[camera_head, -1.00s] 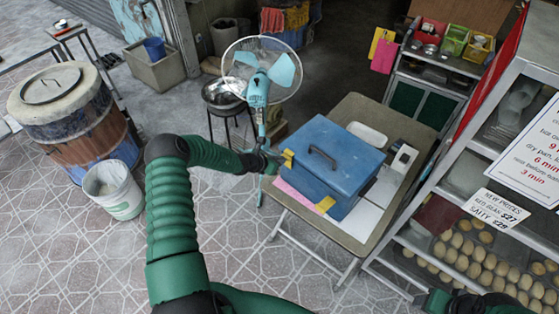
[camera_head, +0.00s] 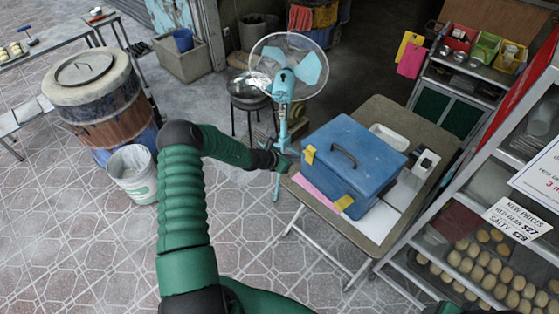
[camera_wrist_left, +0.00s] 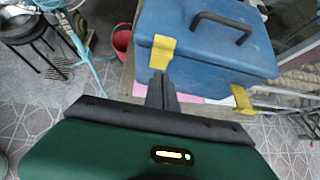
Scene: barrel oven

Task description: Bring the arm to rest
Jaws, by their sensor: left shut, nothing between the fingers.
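My left arm, green with black joints, comes in at the lower left of the head view and reaches toward the folding table. My left gripper (camera_head: 281,162) is at the table's left edge, beside the blue box. In the left wrist view the gripper's fingers (camera_wrist_left: 161,88) are together with nothing between them, in front of the box and close to its yellow latch. I cannot tell whether they touch it. Only a dark bit of my right arm shows at the bottom right edge of the head view; its gripper does not show.
The blue box (camera_head: 350,165) stands closed on the folding table (camera_head: 395,112). A teal fan (camera_head: 290,75) stands behind the gripper. The barrel oven (camera_head: 100,100) and a white bucket (camera_head: 132,172) are at left. A glass shelf with buns (camera_head: 490,265) is at right. Tiled floor is clear at lower left.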

